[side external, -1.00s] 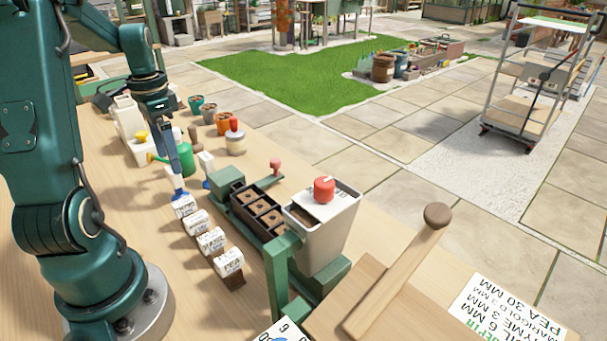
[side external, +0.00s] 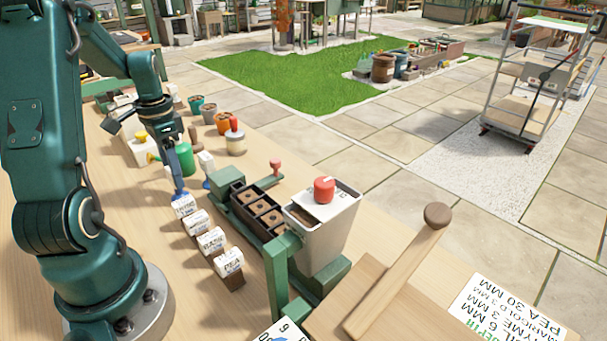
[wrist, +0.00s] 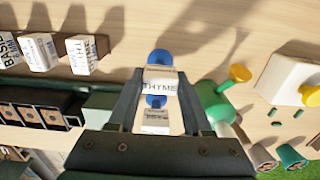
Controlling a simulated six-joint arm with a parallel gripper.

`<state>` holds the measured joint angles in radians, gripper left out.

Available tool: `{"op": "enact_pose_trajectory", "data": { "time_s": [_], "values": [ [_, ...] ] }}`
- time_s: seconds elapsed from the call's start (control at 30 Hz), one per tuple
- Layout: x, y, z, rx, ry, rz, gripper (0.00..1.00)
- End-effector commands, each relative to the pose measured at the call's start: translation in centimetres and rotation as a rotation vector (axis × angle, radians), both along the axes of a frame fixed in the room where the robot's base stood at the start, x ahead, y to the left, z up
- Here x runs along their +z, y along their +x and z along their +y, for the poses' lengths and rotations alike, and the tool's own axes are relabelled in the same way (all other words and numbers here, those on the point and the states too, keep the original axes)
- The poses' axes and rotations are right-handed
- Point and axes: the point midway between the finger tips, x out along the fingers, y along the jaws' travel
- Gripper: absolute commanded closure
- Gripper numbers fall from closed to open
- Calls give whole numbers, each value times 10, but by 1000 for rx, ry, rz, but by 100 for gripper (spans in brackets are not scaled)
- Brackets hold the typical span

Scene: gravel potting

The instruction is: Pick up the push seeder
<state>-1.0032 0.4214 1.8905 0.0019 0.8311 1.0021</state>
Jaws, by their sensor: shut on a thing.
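The push seeder is a small white and blue thing. In the wrist view its white part (wrist: 160,86), lettered THYME, is between my fingertips, with a round blue part above it in the picture. My gripper (wrist: 161,82) is shut on it. The fingers hide most of the seeder there. I cannot tell whether it touches the bench.
A row of white labelled blocks (side external: 212,241) stands close by. A similar white and blue piece (side external: 206,163) stands to the right.

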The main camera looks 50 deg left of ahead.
Motion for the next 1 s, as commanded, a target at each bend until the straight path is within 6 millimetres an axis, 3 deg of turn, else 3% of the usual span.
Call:
{"op": "enact_pose_trajectory", "data": {
  "time_s": [0.27, 0.7, 1.0],
  "values": [
    [12, 1, 1, 0, 4, -3, 100],
    [89, 0, 1, 0, 5, -5, 100],
    [101, 0, 0, 0, 0, -2, 100]
  ]
}}
